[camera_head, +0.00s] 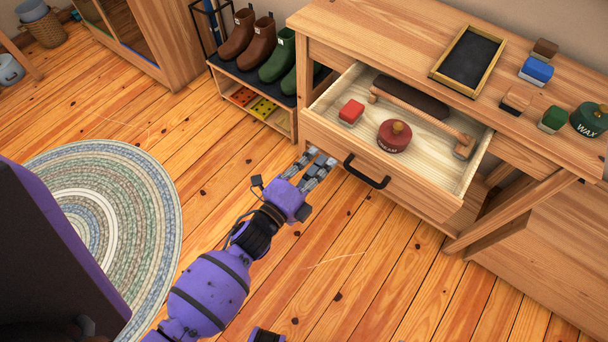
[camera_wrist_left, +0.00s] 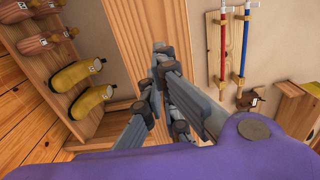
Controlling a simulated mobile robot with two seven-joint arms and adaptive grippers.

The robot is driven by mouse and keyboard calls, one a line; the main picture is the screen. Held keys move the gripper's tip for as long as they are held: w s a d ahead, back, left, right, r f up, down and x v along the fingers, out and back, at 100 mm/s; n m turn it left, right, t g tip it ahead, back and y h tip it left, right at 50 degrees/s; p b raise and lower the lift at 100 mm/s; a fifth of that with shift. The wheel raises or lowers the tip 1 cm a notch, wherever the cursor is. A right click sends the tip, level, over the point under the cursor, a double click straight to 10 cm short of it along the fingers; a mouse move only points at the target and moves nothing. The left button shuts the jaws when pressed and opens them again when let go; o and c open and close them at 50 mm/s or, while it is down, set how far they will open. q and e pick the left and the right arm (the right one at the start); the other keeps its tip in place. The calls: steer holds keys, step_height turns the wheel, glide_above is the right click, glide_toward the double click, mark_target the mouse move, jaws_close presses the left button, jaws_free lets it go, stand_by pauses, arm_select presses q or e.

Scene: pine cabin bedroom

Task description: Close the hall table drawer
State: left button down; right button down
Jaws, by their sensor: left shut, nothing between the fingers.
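The hall table (camera_head: 390,40) stands at the upper right with its drawer (camera_head: 475,160) pulled out. The drawer front (camera_head: 405,195) carries a dark bar handle (camera_head: 366,171). Inside the drawer lie a red block-like brush (camera_head: 351,112), a round dark red tin (camera_head: 394,138) and a long brush with a wooden handle (camera_head: 410,97). My left gripper (camera_head: 320,158) is shut and empty, left of the handle near the left end of the drawer front. I cannot tell if it touches. In the left wrist view its fingers (camera_wrist_left: 160,52) are together before a wooden surface. My right gripper is not in view.
On the tabletop are a framed dark tray (camera_head: 467,60), several small brushes and a green wax tin (camera_head: 590,119). A boot rack (camera_head: 268,95) stands left of the table. A round braided rug (camera_head: 115,210) lies at left. The floor before the drawer is clear.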

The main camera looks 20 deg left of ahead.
mark_target(334, 145)
arm_select(q)
steer(key=shift+x, duration=1.75)
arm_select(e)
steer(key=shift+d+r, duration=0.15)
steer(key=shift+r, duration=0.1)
